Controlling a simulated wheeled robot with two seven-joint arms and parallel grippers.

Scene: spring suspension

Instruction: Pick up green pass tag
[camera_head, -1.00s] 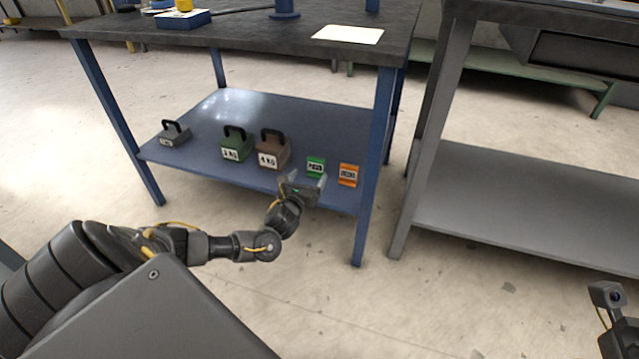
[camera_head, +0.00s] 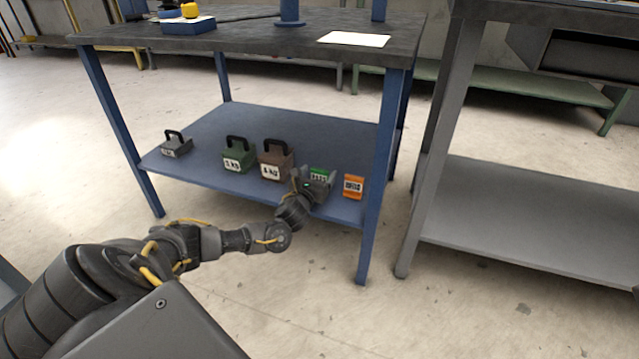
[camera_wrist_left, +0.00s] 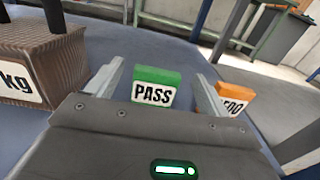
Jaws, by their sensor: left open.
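The green pass tag (camera_wrist_left: 157,76) stands on the blue lower shelf (camera_head: 335,137), its white PASS label facing me in the left wrist view. In the head view the tag (camera_head: 322,174) is partly hidden behind my left gripper (camera_head: 318,178). In the left wrist view my left gripper (camera_wrist_left: 156,88) is open, with one finger on each side of the tag. I cannot tell how far the fingertips reach along it. My right gripper is not in view.
An orange tag (camera_head: 353,187) stands just right of the green one. A brown weight (camera_head: 275,164), a green weight (camera_head: 238,158) and a grey weight (camera_head: 176,147) stand to the left. The tabletop (camera_head: 250,40) lies above; a blue leg (camera_head: 378,170) is at right.

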